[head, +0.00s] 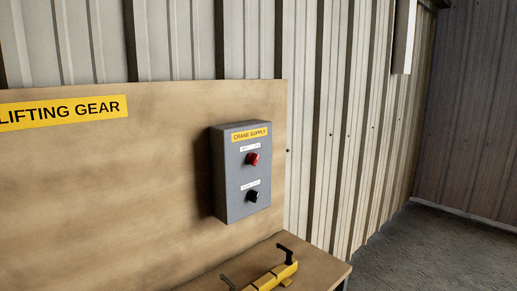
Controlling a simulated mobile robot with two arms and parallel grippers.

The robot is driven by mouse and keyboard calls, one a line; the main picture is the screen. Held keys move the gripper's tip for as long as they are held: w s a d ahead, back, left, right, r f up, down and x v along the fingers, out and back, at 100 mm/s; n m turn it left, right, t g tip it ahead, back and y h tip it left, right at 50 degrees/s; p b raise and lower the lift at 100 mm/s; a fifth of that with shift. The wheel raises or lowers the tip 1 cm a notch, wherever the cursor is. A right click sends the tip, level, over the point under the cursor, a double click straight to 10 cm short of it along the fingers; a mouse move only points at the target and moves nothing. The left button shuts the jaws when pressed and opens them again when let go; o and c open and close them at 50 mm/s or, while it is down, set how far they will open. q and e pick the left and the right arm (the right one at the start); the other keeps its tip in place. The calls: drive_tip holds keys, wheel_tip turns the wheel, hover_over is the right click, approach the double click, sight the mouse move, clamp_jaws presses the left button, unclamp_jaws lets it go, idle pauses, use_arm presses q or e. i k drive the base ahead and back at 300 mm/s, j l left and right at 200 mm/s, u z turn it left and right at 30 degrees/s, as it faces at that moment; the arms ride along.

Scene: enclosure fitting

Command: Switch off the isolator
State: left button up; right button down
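A grey box (240,173) with a yellow "CRANE SUPPLY" label (250,134) is mounted on an upright wooden board. On its front is a red knob (252,159) below a small white label, whose lettering is too small to read surely. Lower down is a black knob (252,196) below another white label. I cannot tell which position either knob is turned to. Neither of my grippers shows in the head view.
The wooden board (100,190) carries a yellow "LIFTING GEAR" sign (62,112). Below the box, a yellow bar with black hooks (272,278) lies on a wooden bench top (318,267). Corrugated wall (340,140) stands behind. Open concrete floor (430,250) is at right.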

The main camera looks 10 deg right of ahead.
sight(252, 158)
drive_tip(key=i+l+u, duration=0.1)
drive_tip(key=l, duration=0.25)
drive_tip(key=i+l+u, duration=0.1)
drive_tip(key=i+l, duration=0.25)
drive_tip(key=i+l+u, duration=0.1)
drive_tip(key=l, duration=0.25)
drive_tip(key=i+l+u, duration=0.1)
drive_tip(key=i+l, duration=0.15)
drive_tip(key=l, duration=0.15)
